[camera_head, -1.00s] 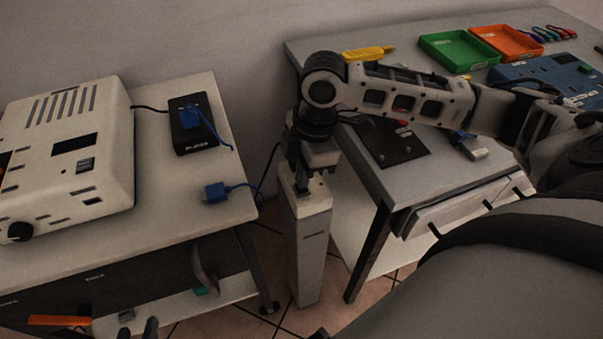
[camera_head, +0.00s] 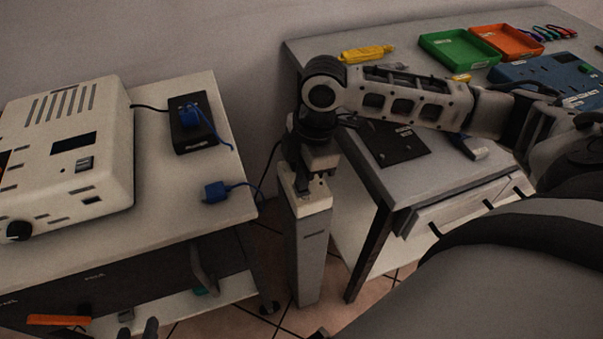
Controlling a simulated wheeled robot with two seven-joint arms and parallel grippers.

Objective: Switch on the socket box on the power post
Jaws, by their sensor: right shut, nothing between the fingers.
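The power post (camera_head: 308,255) is a pale grey column standing on the floor between the two tables. The socket box (camera_head: 309,203) is its light-coloured top part, partly covered by my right gripper. My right gripper (camera_head: 316,184) points down with its fingertips at the top of the box. It is shut with nothing held. Whether the tips touch a switch, and whether the box is on, I cannot tell. Dark fingertips of my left gripper (camera_head: 140,331) show at the bottom edge, left of the post. Most of it is out of frame.
The left table holds a white device (camera_head: 75,150), a black power strip (camera_head: 193,122) with a blue plug in it, and a loose blue plug (camera_head: 216,192). The right table holds a green tray (camera_head: 455,50), an orange tray (camera_head: 505,42) and a yellow tool (camera_head: 365,53).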

